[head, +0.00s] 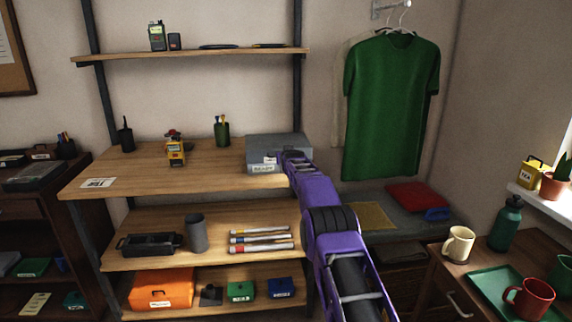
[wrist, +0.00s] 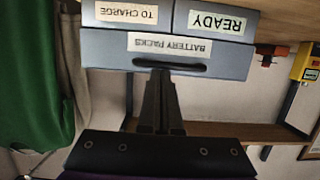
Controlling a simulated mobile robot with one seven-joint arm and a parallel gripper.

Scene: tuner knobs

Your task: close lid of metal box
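The grey metal box (head: 278,142) sits at the right end of the middle wooden shelf in the head view. Its front fills the top of the wrist view (wrist: 235,62), upside down, with labels reading BATTERY PACKS, TO CHARGE and READY. A dark handle or slot (wrist: 190,68) runs along the BATTERY PACKS strip. The lid looks level and down, though I cannot tell if it is fully shut. My gripper (wrist: 161,75) is in front of that strip, its fingers together with nothing visible between them. Its tips overlap the handle; contact is unclear. It is small in the head view (head: 290,156).
The shelf (head: 130,165) also holds a yellow device (head: 176,150) and a green pen cup (head: 222,130), left of the box. Another shelf (head: 200,54) runs above. A green shirt (head: 392,105) hangs to the right. The shelf between the device and the box is mostly clear.

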